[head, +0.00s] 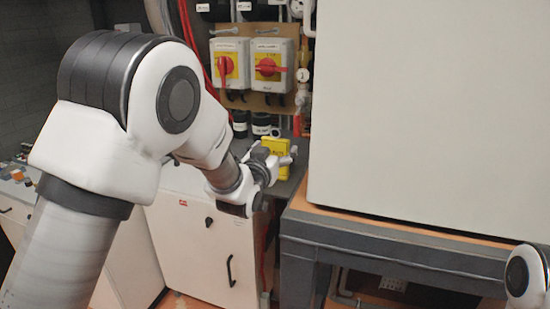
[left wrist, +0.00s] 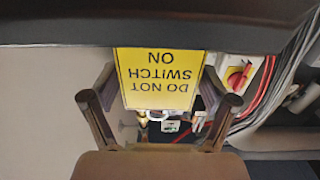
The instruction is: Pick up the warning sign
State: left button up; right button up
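The yellow warning sign (head: 278,147) stands at the dark counter below the red switches, partly hidden by my left gripper. In the left wrist view the sign (left wrist: 160,80) appears upside down and reads "DO NOT SWITCH ON". My left gripper (head: 277,162) is at the sign. In the left wrist view its fingers (left wrist: 160,83) are spread, one near each side edge of the sign; I cannot tell whether they touch it. My right gripper is out of view.
Two grey boxes with red rotary switches (head: 229,65) (head: 268,67) hang behind the sign. A large pale unit (head: 430,110) stands close on the right on a grey frame (head: 400,243). Black containers (head: 261,123) stand behind. White cabinets (head: 205,245) are below.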

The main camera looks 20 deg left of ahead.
aim_at(275, 139)
pick_arm(q)
jog(key=shift+s+d+r, duration=0.1)
jog(key=shift+s, duration=0.05)
jog(key=c, duration=0.5)
jog(key=shift+r+b, duration=0.55)
jog(key=shift+r, duration=0.15)
jog(key=shift+s+r+b, duration=0.15)
jog(key=shift+r+b, duration=0.45)
jog(key=shift+r, duration=0.3)
jog(key=shift+s+d+r, duration=0.3)
jog(key=shift+s, duration=2.25)
jog(key=shift+s+d+r, duration=0.25)
jog(key=shift+s, duration=2.35)
jog(key=shift+s+d+r, duration=0.3)
jog(key=shift+s, duration=2.25)
